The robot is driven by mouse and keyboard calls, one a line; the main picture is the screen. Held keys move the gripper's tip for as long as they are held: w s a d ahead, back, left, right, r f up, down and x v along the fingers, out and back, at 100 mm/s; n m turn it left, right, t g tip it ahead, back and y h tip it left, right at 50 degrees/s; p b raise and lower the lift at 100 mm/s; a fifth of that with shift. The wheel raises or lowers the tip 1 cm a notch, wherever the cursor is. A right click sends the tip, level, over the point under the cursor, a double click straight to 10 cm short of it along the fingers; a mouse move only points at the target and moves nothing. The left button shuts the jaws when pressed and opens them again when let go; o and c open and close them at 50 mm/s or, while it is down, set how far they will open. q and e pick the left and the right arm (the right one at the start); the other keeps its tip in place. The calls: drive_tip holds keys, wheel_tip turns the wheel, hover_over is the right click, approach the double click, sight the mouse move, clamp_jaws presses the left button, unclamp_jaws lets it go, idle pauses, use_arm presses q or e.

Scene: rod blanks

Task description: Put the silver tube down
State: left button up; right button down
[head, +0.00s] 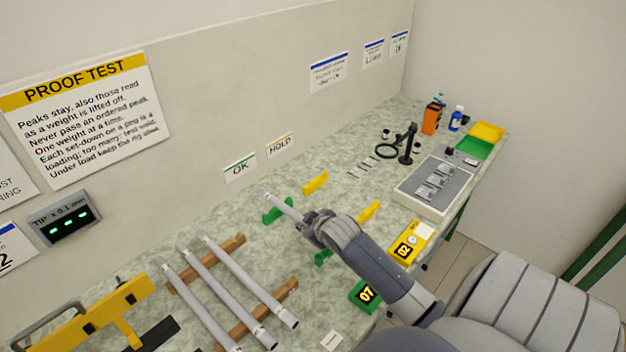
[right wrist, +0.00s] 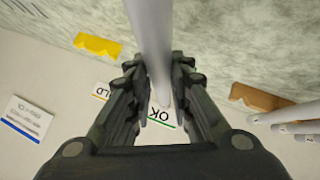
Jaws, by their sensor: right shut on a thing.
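The silver tube (head: 282,204) is in my right gripper (head: 312,228), which is shut on it. In the head view its far end shows at the rear green V-block (head: 278,212); I cannot tell whether it touches. The front green block (head: 322,258) shows beside my arm, which hides the rest of the tube. In the right wrist view the tube (right wrist: 148,35) runs between the fingers (right wrist: 157,95), with the OK label (right wrist: 163,116) beyond. My left gripper is not in view.
Several similar tubes (head: 228,282) lie on a wooden rack (head: 280,295) at left. Yellow V-blocks (head: 315,183) stand under the HOLD label (head: 281,145). A green 07 box (head: 366,295) and a yellow 02 box (head: 409,244) are near the front edge. A grey tray (head: 433,187) is at right.

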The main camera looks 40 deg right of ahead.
drive_tip(key=w+d, duration=0.1)
drive_tip(key=d, duration=0.1)
drive_tip(key=w+d, duration=0.2)
drive_tip(key=shift+f+p, duration=0.15)
drive_tip(key=shift+p, duration=0.15)
drive_tip(key=shift+w+d, duration=0.1)
drive_tip(key=shift+d, duration=0.1)
drive_tip(key=f, duration=0.1)
drive_tip(key=f+p, duration=0.1)
drive_tip(key=shift+w+d+f, duration=0.2)
drive_tip(key=shift+d+f, duration=0.1)
drive_tip(key=shift+f, duration=0.55)
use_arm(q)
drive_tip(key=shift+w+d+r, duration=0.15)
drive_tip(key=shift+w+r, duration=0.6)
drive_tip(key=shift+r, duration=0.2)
use_arm(e)
drive_tip(key=shift+f, duration=0.15)
drive_tip(key=c, duration=1.4)
unclamp_jaws()
drive_tip(key=shift+c, duration=0.2)
